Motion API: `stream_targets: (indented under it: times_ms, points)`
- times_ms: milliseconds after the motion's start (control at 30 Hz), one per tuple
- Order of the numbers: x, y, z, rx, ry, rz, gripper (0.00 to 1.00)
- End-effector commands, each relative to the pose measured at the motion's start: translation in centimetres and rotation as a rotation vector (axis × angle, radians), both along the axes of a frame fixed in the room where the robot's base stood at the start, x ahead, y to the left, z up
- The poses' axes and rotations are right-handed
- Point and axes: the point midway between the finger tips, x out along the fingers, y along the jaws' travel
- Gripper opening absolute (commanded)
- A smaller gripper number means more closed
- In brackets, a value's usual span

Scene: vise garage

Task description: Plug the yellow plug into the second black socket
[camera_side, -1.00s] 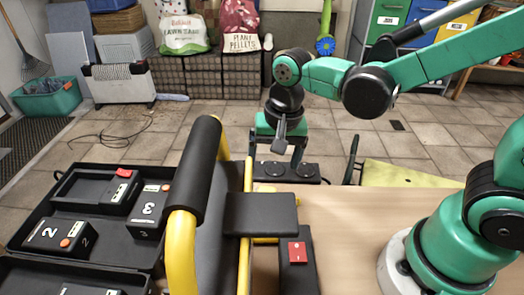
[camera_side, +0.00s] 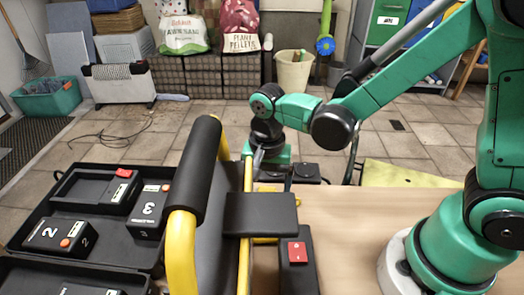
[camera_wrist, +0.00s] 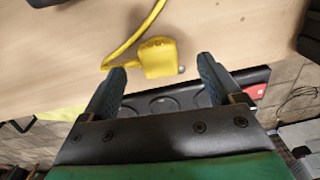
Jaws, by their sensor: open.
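The yellow plug (camera_wrist: 158,58) shows in the wrist view on the wooden table, with its yellow cable (camera_wrist: 135,38) curving up and away. A small metal pin shows at its right side. My gripper (camera_wrist: 162,65) is open, with one fingertip on each side of the plug and gaps to both. A black strip with several round sockets (camera_wrist: 165,104) shows below the plug in the wrist view. In the side view my gripper (camera_side: 257,162) is low beyond the yellow frame, which partly hides it. The plug is hidden there. The far socket strip (camera_side: 306,172) is partly covered by my gripper.
A yellow tubular frame (camera_side: 182,240) with a black grip and a black pad (camera_side: 260,213) stands at the left of the table (camera_side: 350,235). A black block with a red switch (camera_side: 297,252) is near it. A black case (camera_side: 100,245) holds numbered batteries. The table's right part is clear.

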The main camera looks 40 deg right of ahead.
Motion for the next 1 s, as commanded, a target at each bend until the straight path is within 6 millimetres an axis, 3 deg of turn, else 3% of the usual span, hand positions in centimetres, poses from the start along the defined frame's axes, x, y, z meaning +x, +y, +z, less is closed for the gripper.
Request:
stream_targets:
  times_ms: [300, 733, 767, 1000]
  points:
    - [0.0, 0.0, -2.7, 0.001, -0.001, 0.000, 0.86]
    - [0.0, 0.0, -3.0, 0.001, -0.001, 0.000, 0.86]
    - [0.0, 0.0, -3.0, 0.001, -0.001, 0.000, 0.80]
    - [0.0, 0.0, -3.0, 0.001, -0.001, 0.000, 0.12]
